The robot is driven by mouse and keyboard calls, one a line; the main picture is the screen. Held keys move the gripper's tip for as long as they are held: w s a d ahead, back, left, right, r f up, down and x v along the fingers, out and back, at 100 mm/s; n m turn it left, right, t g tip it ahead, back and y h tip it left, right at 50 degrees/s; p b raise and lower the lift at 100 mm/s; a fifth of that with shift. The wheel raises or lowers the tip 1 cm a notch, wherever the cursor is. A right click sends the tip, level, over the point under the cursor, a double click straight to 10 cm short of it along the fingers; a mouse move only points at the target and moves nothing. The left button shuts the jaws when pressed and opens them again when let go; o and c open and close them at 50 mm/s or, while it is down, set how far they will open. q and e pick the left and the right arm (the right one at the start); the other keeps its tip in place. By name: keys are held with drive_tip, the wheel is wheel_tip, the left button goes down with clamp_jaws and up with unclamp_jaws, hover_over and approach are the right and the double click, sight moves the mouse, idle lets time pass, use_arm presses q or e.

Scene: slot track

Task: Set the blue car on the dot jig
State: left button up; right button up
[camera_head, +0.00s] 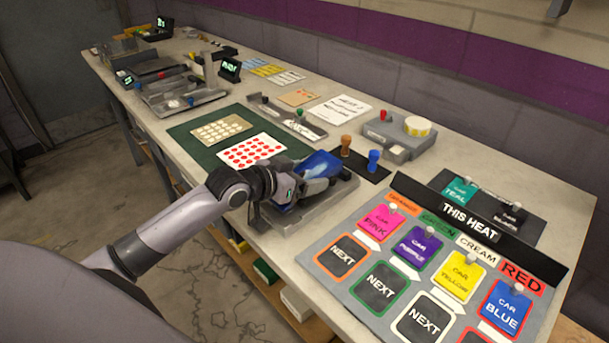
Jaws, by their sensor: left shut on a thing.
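My left gripper (308,186) reaches in over the near edge of the bench. It is shut on the blue car (323,164), whose glossy blue body shows just beyond the fingers. The car is over a grey metal fixture (322,203), which may be the dot jig. The gripper and car hide much of this fixture. I cannot tell whether the car touches it. My right gripper is out of view.
A white sheet of red dots (252,150) lies on a green mat (203,148) left of the gripper. Blue (374,160) and brown (346,144) pegs stand close behind. A sloped board of cards (400,255) fills the right. A grey tape holder (400,139) stands at the back.

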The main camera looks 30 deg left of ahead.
use_arm(q)
drive_tip(key=shift+f, duration=0.5)
drive_tip(key=o, duration=1.1)
drive_tip(key=shift+r, duration=0.1)
drive_tip(key=shift+s+r, duration=0.15)
drive_tip(key=shift+r, duration=0.4)
drive_tip(key=v, duration=1.1)
drive_tip(key=shift+s+a+r, duration=0.1)
drive_tip(key=shift+s+a, duration=0.1)
drive_tip(key=shift+s, duration=0.1)
